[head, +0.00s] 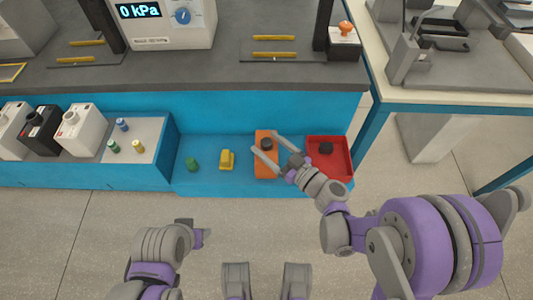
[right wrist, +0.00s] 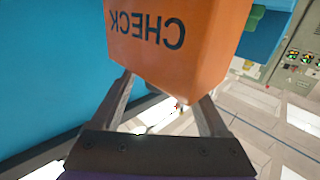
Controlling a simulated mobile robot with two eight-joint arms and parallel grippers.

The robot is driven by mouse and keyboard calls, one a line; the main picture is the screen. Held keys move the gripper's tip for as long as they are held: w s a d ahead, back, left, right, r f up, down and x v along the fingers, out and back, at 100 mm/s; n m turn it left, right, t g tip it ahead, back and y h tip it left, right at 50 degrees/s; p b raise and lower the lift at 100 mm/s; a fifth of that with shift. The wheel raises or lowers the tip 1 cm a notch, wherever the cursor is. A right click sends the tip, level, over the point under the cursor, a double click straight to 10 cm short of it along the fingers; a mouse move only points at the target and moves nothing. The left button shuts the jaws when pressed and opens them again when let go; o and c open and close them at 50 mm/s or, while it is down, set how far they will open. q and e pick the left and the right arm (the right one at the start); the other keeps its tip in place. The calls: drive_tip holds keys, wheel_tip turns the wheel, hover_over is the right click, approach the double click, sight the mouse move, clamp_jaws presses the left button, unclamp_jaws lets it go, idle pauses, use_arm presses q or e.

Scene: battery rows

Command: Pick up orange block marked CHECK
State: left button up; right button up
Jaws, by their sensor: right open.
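The orange block (head: 264,168) stands on the low blue shelf, with a dark round knob on its top. In the right wrist view the orange block (right wrist: 170,52) shows the dark word CHECK, upside down. My right gripper (head: 265,143) is open at the block, its two fingers reaching to either side of it. In the right wrist view the fingers of the right gripper (right wrist: 162,92) spread below the block's near edge; I cannot tell whether they touch it.
The grey bench (head: 210,72) overhangs behind; a table (head: 470,98) stands at right.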

drive_tip(key=shift+w+a, duration=0.4)
clamp_jaws()
idle(1.2)
